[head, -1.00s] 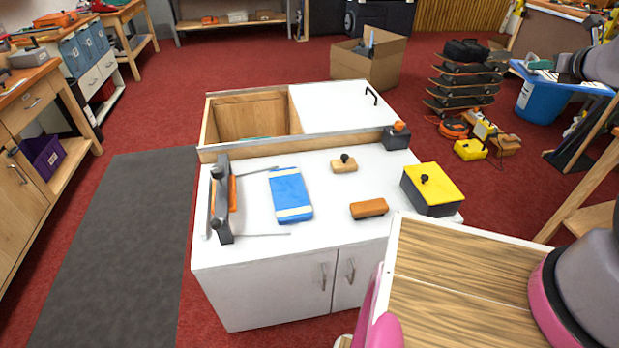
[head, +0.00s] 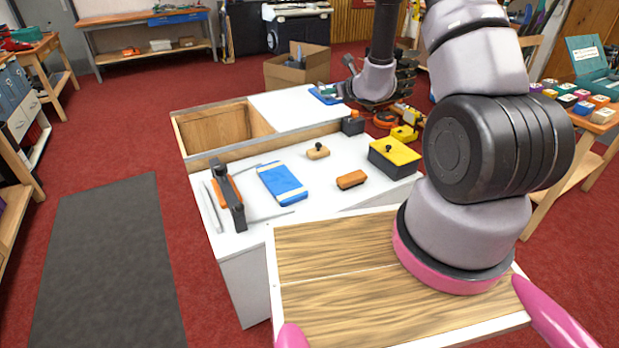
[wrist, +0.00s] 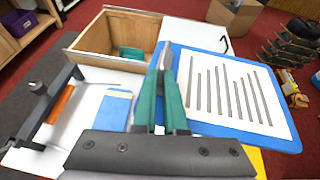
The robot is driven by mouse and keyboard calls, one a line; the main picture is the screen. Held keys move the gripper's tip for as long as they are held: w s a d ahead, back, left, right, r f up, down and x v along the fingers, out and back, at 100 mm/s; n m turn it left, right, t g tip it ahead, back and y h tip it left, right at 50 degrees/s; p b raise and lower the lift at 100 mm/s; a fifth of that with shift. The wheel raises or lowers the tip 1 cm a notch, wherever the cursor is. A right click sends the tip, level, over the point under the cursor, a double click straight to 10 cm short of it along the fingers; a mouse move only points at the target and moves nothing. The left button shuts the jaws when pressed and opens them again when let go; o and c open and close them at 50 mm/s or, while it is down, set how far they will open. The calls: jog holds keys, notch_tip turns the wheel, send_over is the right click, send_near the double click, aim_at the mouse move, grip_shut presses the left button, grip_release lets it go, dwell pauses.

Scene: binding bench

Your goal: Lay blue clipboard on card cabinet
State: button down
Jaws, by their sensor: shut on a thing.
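The blue clipboard (wrist: 285,140), with a white sheet of dark lines, is held in my gripper (wrist: 168,60). The teal fingers are shut on its left edge in the wrist view. In the head view my gripper (head: 334,91) and a small part of the clipboard (head: 321,98) show in front of the white panel at the back; the rest is hidden by my arm. A white-topped cabinet (head: 242,275), probably the card cabinet, stands in front of me. I cannot tell the height of the clipboard above the white surfaces.
The white top carries a blue banded pack (head: 282,184), a dark press-like tool (head: 232,195), a wooden-handled piece (head: 317,151), an orange-brown block (head: 351,180) and a yellow-lidded box (head: 394,158). Behind is an open wooden compartment (head: 215,130). A cardboard box (head: 297,70) stands beyond.

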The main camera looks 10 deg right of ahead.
jog(key=w+a+f, duration=0.1)
jog(key=a+f, duration=0.2)
jog(key=f, duration=0.5)
jog(key=w+a+f, duration=0.1)
jog(key=a+f, duration=0.1)
jog(key=f, duration=0.7)
jog(key=y, duration=0.1)
send_over(307, 184)
jog(key=shift+n+g, duration=0.3)
jog(key=f, duration=1.3)
jog(key=shift+s+f, duration=0.2)
jog(key=shift+f, duration=2.55)
jog(key=shift+d+f, duration=0.1)
jog(key=c, duration=1)
grip_release()
jog(key=v, duration=1.2)
